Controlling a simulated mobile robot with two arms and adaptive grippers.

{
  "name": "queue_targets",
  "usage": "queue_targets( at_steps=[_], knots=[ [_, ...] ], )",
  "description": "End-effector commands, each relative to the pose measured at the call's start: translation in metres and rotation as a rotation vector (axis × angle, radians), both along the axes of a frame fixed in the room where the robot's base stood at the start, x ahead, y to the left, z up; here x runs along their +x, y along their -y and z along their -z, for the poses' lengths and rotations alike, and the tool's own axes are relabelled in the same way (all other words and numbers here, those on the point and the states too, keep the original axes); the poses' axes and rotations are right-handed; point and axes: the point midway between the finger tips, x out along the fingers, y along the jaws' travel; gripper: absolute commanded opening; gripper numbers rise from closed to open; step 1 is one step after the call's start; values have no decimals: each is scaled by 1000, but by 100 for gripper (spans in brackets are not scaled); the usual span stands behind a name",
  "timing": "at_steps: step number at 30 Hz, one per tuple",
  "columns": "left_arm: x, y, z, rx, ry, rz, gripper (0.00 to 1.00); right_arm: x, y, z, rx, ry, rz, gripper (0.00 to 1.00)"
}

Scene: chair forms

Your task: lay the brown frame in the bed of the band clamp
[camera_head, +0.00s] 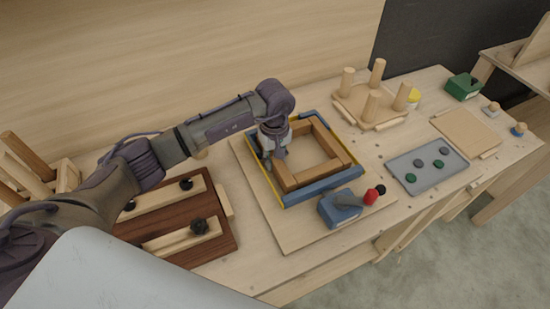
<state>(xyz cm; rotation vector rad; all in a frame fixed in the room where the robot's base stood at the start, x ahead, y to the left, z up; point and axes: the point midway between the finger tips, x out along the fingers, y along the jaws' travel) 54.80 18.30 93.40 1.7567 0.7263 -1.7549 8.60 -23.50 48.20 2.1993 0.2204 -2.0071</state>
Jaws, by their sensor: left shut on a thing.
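The brown frame (331,142) is a square of wooden bars, seen from above in the middle of the bench. It appears within the outline of the band clamp (326,185), which has blue bars and a yellow edge on a pale board. I cannot tell whether the frame rests on the bed or is just above it. My left gripper (274,158) points down at the frame's left side and is shut on it; its fingertips are partly hidden. The clamp's blue block (338,211) with a red knob (371,197) is at the front. My right gripper is out of view.
A dark wooden jig (224,238) with black knobs lies left of the clamp. A seat with upright pegs (371,105) stands behind right. A grey tray (408,181) with round pieces and a pale panel (466,131) lie to the right. A green block (463,87) is farther back.

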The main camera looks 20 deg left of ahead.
Motion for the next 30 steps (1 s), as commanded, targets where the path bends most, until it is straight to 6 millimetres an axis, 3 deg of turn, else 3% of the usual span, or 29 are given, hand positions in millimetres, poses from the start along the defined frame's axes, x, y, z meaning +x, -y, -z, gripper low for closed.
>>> queue_targets(
  at_steps=[13, 14, 18, 30],
  knots=[
    [1, 0, 6, -1, 3, 0, 0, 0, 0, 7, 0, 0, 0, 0],
    [1, 0, 6, -1, 3, 0, 34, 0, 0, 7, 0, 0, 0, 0],
    [1, 0, 6, -1, 2, 0, 57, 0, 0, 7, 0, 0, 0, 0],
    [0, 0, 2, 1, 0, 0, 60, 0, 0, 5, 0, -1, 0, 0]
  ],
)
